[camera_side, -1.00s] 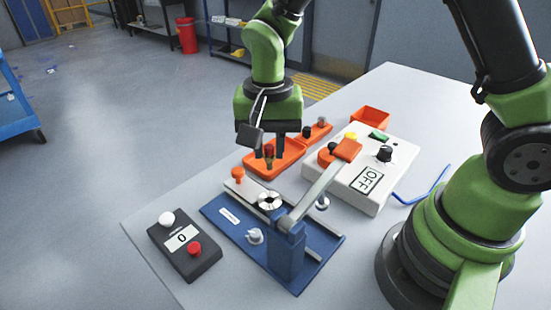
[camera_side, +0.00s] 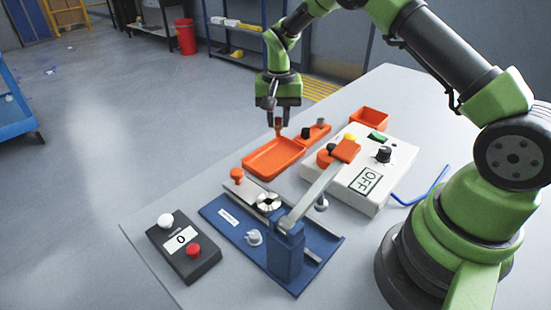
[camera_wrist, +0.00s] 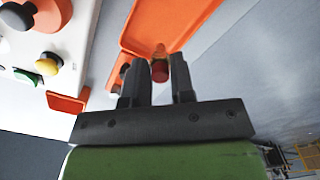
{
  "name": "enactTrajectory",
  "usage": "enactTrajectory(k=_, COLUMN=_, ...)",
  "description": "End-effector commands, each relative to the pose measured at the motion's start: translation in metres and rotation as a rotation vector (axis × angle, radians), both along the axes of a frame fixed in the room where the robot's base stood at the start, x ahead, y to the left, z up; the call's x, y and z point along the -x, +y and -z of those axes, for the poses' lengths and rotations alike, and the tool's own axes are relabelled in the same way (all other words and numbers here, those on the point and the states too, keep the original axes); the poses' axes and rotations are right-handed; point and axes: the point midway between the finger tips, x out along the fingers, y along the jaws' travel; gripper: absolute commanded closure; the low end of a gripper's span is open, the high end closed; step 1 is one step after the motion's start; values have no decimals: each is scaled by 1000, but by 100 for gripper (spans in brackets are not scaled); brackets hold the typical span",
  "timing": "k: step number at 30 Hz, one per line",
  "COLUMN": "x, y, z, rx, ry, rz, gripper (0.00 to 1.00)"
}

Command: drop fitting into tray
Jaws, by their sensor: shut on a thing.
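My gripper (camera_side: 278,110) is shut on a small fitting (camera_side: 278,128) with a brass-coloured body, which hangs below the fingers. In the wrist view the fitting (camera_wrist: 160,71) shows a red end between the two fingertips (camera_wrist: 163,72). The shallow orange tray (camera_side: 268,164) lies on the table and looks empty. In the side view the gripper is at the tray's far end, and the fitting appears above its far rim; the exact height is hard to tell. The tray (camera_wrist: 135,40) also shows in the wrist view, beyond the fingertips.
A small orange holder with a black peg (camera_side: 306,132) and a grey peg (camera_side: 320,122) adjoins the tray. A white control box (camera_side: 372,165) stands right, with an orange bin (camera_side: 370,117) behind. A blue fixture (camera_side: 285,255) and a dark button box (camera_side: 184,248) are in front.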

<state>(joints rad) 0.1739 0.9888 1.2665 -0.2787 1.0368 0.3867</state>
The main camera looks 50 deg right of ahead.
Motion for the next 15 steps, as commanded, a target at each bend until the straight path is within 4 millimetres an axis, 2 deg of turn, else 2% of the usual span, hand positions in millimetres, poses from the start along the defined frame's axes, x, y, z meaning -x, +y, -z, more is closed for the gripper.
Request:
enactTrajectory(k=3, x=-2, y=-8, z=7, rx=0, ry=1, rz=0, gripper=100)
enactTrajectory(k=15, x=-2, y=-7, z=51, rx=-1, ry=2, rz=0, gripper=100)
